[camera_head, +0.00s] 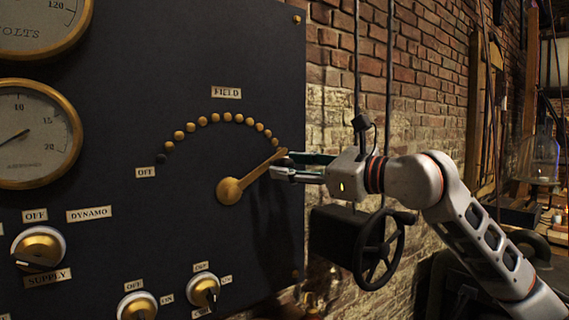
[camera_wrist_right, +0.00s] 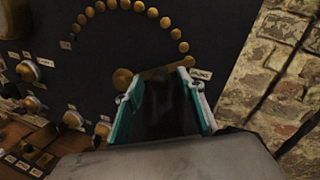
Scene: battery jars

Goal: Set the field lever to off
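The brass field lever (camera_head: 251,177) turns on a round hub on the dark panel, below the FIELD label (camera_head: 226,93). It points up and right, to the right end of an arc of brass studs (camera_head: 202,119). The OFF label (camera_head: 146,172) is at the arc's left end, beside a dark stud (camera_head: 161,159). My right gripper (camera_head: 283,164) is at the lever's outer end, fingers apart. In the right wrist view, the lever (camera_wrist_right: 150,75) crosses just beyond the open fingertips (camera_wrist_right: 158,84); I cannot tell if they touch. My left gripper is not in view.
Knobs, including the SUPPLY knob (camera_head: 39,249), stick out low on the panel (camera_head: 110,110). Two brass-rimmed gauges (camera_head: 36,134) are at the left. A handwheel (camera_head: 384,249) on a dark box stands below my right arm, in front of the brick wall (camera_head: 425,60).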

